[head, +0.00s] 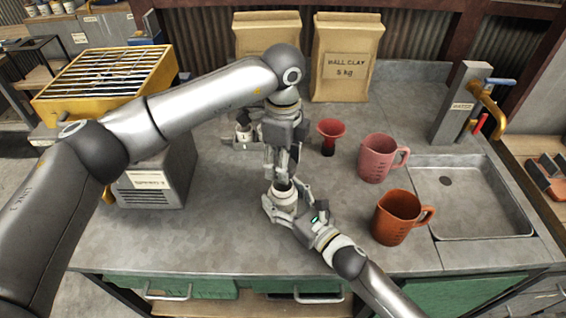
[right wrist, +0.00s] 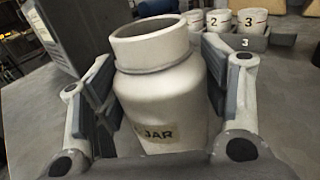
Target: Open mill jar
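The mill jar (head: 285,199) is a pale cylinder with a narrower neck, standing near the front middle of the bench. In the right wrist view the jar (right wrist: 165,95) shows an open mouth with no lid on it and a label ending in "JAR". My right gripper (head: 287,207) has its fingers on both sides of the jar body, pads against it. My left gripper (head: 282,172) points down just above the jar mouth. Its fingertips are close together, and whether they hold a lid is too small to tell. No loose lid shows clearly.
A pink jug (head: 375,158) and an orange jug (head: 397,218) stand right of the jar, before the sink (head: 470,208). A red funnel (head: 330,130) stands behind. A numbered rack (right wrist: 250,43) of cups is at the back. A grey box (head: 160,180) stands left.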

